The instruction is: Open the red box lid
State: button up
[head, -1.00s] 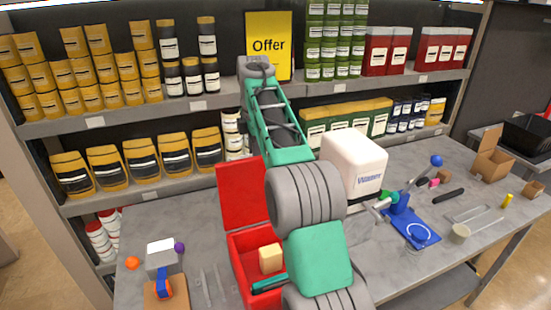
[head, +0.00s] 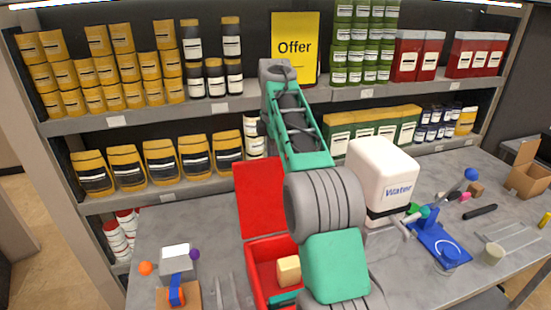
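The red box (head: 258,277) stands on the grey table, partly hidden behind my arm. Its red lid (head: 258,198) stands raised at the back of the box, roughly upright, and the inside shows. A pale yellow block (head: 288,270) is in the box, with a dark green item (head: 284,297) near it. My arm covers the right side of the box and reaches up in front of the shelves. I cannot make out my gripper's fingers in this view.
A white water canister (head: 380,180) stands right of my arm. A blue stand (head: 440,245) and small tools lie farther right. A grey block (head: 176,258), an orange ball (head: 146,268) and a purple ball (head: 194,254) are left of the box. Stocked shelves rise behind.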

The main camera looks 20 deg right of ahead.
jog(key=shift+o, duration=0.6)
jog(key=shift+w+a+f, duration=0.15)
jog(key=shift+w+f, duration=0.05)
jog(key=shift+w, duration=0.2)
jog(key=shift+o, duration=1.2)
notch_tip(320, 180, up, 7)
jog(key=shift+s+f+p, duration=0.15)
jog(key=shift+p, duration=1.1)
jog(key=shift+r, duration=0.55)
jog(key=shift+s, duration=0.1)
jog(key=shift+a, duration=0.1)
